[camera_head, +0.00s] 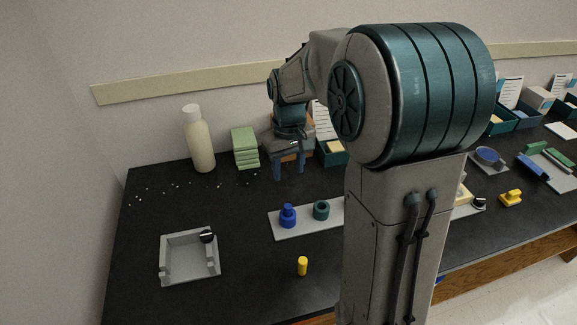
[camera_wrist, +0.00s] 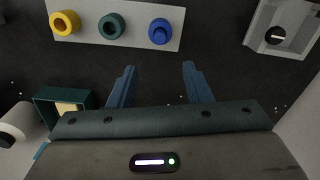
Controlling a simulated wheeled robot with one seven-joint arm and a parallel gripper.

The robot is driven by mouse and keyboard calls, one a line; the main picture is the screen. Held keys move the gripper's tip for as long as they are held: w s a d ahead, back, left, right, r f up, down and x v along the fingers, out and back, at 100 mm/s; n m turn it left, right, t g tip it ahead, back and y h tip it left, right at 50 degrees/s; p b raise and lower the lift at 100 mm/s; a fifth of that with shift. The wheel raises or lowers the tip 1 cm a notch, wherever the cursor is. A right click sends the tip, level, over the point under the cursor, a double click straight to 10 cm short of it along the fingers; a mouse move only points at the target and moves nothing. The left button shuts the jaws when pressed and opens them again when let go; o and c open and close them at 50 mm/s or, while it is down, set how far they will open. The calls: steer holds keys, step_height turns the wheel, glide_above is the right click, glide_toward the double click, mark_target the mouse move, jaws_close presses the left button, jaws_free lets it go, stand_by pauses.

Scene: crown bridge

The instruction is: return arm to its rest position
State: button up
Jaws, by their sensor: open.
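My gripper (camera_head: 290,162) is open and empty, with two blue fingers pointing down above the back of the black table. In the wrist view my gripper (camera_wrist: 160,85) shows its fingers spread apart, with only bare tabletop between them. My arm is raised and bent over the table, and its large teal joint covers the middle right of the head view.
A pale plate (camera_head: 300,222) holds a blue piece (camera_head: 288,216) and a teal ring (camera_head: 321,210); the wrist view also shows a yellow ring (camera_wrist: 65,23). A grey tray (camera_head: 176,243), yellow cylinder (camera_head: 302,266), white bottle (camera_head: 200,142) and green blocks (camera_head: 245,148) stand around.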

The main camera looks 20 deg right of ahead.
stand_by(0.4)
steer(key=s+r+m+t, duration=0.2)
steer(key=s+r+t, duration=0.1)
steer(key=s, duration=1.6)
steer(key=shift+w+a, duration=0.1)
